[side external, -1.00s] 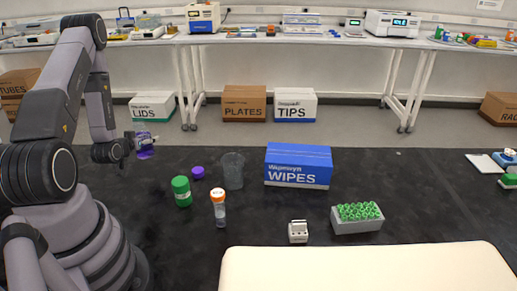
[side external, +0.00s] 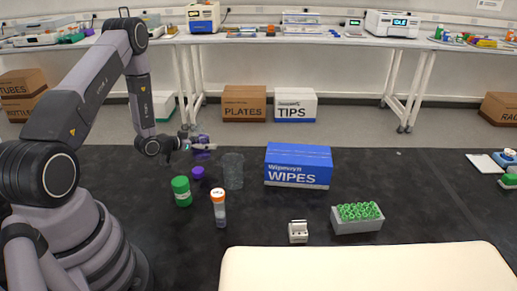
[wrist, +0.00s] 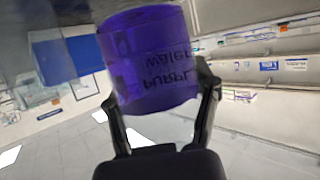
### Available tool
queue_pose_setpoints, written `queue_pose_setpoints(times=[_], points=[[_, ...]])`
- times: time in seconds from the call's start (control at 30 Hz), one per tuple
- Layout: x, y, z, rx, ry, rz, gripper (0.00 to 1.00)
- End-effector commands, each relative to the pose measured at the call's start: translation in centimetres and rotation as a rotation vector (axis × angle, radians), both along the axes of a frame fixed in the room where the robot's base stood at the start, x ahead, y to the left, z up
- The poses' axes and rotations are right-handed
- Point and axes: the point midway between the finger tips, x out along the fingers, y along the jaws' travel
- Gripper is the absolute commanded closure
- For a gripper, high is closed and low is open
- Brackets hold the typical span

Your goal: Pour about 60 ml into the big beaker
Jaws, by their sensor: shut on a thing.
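My gripper (side external: 198,147) is shut on a purple bottle (wrist: 150,60). The big beaker (side external: 233,171), clear and grey-looking, stands on the black bench, below and right of the gripper in the picture. A loose purple cap (side external: 198,173) lies on the bench left of the beaker.
A rack of green-capped tubes (side external: 357,217) and a small white block (side external: 298,232) are farther right.

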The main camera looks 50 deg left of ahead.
Motion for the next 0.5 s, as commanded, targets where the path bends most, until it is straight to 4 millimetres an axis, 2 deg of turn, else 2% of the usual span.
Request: queue_pose_setpoints(times=[0.1, 0.2, 0.5], points=[[1.0, -1.4, -0.5, 0.008, 0.001, -0.066, 0.80], [1.3, -1.9, -0.6, 0.010, 0.002, -0.092, 0.80], [1.4, -2.0, -0.7, 0.012, 0.003, -0.096, 0.80]])
